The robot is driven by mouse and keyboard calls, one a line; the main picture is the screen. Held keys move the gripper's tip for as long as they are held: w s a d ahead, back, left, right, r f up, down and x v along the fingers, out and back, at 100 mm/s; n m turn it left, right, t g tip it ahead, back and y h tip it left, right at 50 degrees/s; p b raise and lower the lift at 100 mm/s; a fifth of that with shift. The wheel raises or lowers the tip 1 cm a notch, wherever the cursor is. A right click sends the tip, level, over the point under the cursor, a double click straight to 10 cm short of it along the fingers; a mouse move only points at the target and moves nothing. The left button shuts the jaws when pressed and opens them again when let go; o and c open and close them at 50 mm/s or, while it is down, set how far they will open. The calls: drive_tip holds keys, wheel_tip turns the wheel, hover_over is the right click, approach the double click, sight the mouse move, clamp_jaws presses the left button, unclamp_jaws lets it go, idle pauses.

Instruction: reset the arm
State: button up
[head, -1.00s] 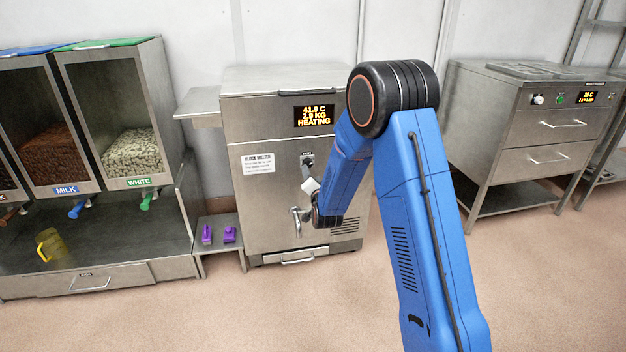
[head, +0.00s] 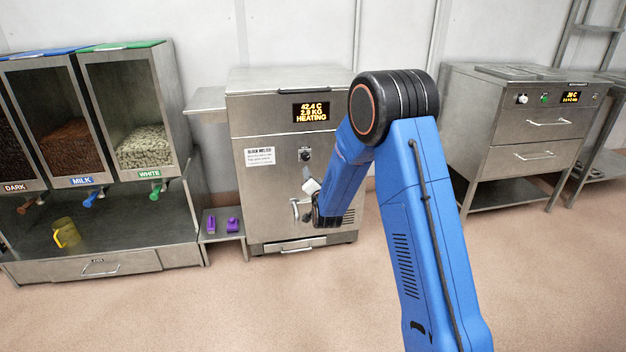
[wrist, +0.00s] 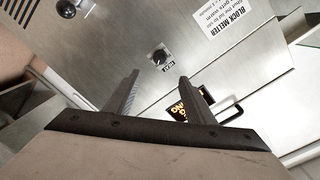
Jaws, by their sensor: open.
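My blue arm (head: 415,215) rises from the lower right of the head view and bends down at its black elbow toward the block melter (head: 265,195). My gripper is mostly hidden behind the forearm in the head view. In the wrist view my gripper (wrist: 155,88) shows two dark fingers spread apart with nothing between them. Beyond the fingers are the melter's steel front, a black knob (wrist: 160,57) and part of its lit display (wrist: 190,107). The fingers look apart from the melter, but the exact gap is hard to tell.
Left stand chocolate dispensers marked dark, milk and white (head: 143,145), with a yellow jug (head: 66,233) beneath. Two purple items lie on a small shelf (head: 222,226) beside the melter. A steel drawer cabinet (head: 515,130) stands right. The floor in front is clear.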

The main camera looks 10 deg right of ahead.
drive_tip(key=shift+r, duration=0.1)
drive_tip(key=s+d+r+n+g, duration=0.1)
drive_tip(key=s+r+n+g, duration=0.1)
drive_tip(key=s+r, duration=0.35)
drive_tip(key=s+d+r+n+g+y, duration=0.1)
drive_tip(key=s+r+g, duration=0.15)
drive_tip(key=s, duration=0.65)
drive_tip(key=s+d+r+n+g, duration=0.2)
drive_tip(key=s+r, duration=0.3)
drive_tip(key=s, duration=0.3)
drive_tip(key=s+d+n+g, duration=0.2)
drive_tip(key=s+g, duration=0.1)
drive_tip(key=s, duration=1.6)
drive_tip(key=s+d+n+g, duration=0.2)
drive_tip(key=s+n+g, duration=0.1)
drive_tip(key=s, duration=1.7)
drive_tip(key=shift+f+h, duration=0.3)
drive_tip(key=shift+f, duration=0.05)
